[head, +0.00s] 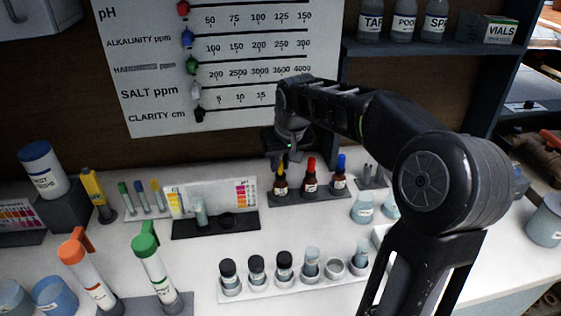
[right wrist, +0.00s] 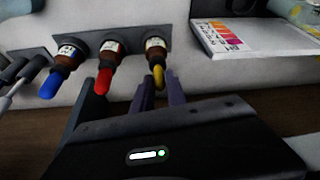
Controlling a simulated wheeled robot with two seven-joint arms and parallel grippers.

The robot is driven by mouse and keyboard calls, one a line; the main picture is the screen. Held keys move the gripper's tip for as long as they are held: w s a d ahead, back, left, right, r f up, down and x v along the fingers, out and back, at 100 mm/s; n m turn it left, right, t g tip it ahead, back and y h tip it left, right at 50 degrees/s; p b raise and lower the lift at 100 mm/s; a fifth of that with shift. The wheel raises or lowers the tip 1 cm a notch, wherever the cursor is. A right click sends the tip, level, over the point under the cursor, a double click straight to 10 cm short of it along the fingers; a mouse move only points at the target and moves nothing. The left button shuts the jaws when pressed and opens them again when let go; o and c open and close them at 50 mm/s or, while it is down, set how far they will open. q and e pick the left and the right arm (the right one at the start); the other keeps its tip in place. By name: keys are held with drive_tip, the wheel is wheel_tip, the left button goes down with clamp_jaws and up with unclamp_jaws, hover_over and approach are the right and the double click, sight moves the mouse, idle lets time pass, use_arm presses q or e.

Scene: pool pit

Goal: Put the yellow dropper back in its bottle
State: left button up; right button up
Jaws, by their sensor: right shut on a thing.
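My right gripper (head: 281,156) points down over the left brown bottle (head: 280,186) of a row of three in a dark rack (head: 310,197). It is shut on the yellow dropper (head: 280,168). In the right wrist view, the yellow bulb (right wrist: 158,78) sits between the fingertips (right wrist: 160,92), in line with the mouth of its labelled bottle (right wrist: 155,46). The dropper looks upright in or just at the bottle mouth; I cannot tell whether it is fully seated. My left gripper is not in view.
Red (head: 311,165) and blue (head: 341,162) droppers stand in the neighbouring bottles, close on the right. A dark stand with a colour card (head: 245,192) is to the left. A white rack of vials (head: 290,289) is in front, with bare counter between.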

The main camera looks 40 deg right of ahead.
drive_tip(key=shift+f, duration=0.15)
drive_tip(key=o, duration=0.7)
drive_tip(key=shift+o, duration=0.2)
drive_tip(key=shift+r+p, duration=2.55)
drive_tip(key=shift+r, duration=1)
drive_tip(key=shift+f, duration=0.1)
